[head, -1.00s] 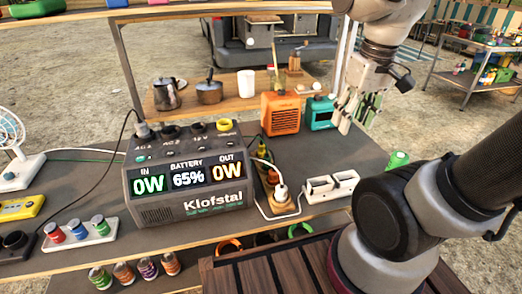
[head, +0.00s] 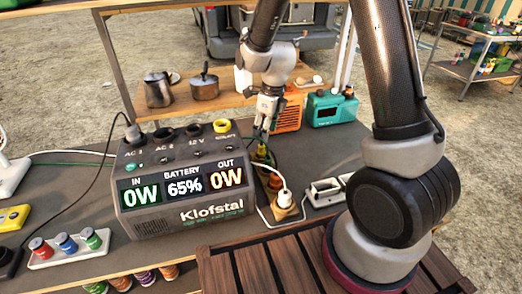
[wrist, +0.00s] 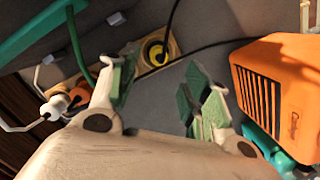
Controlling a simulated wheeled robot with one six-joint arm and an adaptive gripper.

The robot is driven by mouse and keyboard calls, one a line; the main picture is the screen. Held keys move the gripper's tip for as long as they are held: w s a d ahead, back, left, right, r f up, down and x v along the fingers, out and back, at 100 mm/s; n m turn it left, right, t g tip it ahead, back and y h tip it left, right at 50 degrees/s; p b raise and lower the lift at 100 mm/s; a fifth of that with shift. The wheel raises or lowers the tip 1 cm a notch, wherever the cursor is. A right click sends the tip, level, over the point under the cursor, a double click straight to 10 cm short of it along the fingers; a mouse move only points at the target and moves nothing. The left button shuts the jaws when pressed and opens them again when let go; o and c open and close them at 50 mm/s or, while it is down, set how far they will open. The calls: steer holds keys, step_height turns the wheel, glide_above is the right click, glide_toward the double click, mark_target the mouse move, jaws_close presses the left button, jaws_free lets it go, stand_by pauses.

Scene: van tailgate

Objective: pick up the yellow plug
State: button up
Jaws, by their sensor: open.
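The yellow plug (head: 262,153) stands in the far end of a tan power strip (head: 297,214), right of the power station. In the wrist view the yellow plug (wrist: 155,50) shows as a yellow ring with a dark centre, seated in the strip, with a black cord leading right. My gripper (head: 267,127) is open and empty, just above and behind the plug in the head view. In the wrist view its green-padded fingertips (wrist: 160,90) are spread apart, and the plug appears beyond the gap, nearer the left finger. Contact with the plug is not visible.
The power station (head: 185,185) stands close on the left. A white plug (head: 284,198) and an orange plug (wrist: 80,93) share the strip. An orange heater-like box (wrist: 280,90) and a teal box (head: 331,108) stand behind. White sockets (head: 325,192) lie right.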

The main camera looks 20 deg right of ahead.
mark_target(262, 144)
steer(key=shift+f+m, duration=0.2)
steer(key=shift+m, duration=0.1)
steer(key=f, duration=0.5)
steer(key=a+f, duration=0.1)
steer(key=f, duration=0.1)
steer(key=shift+w+f, duration=0.2)
steer(key=shift+w, duration=0.2)
steer(key=shift+c, duration=0.5)
jaws_close()
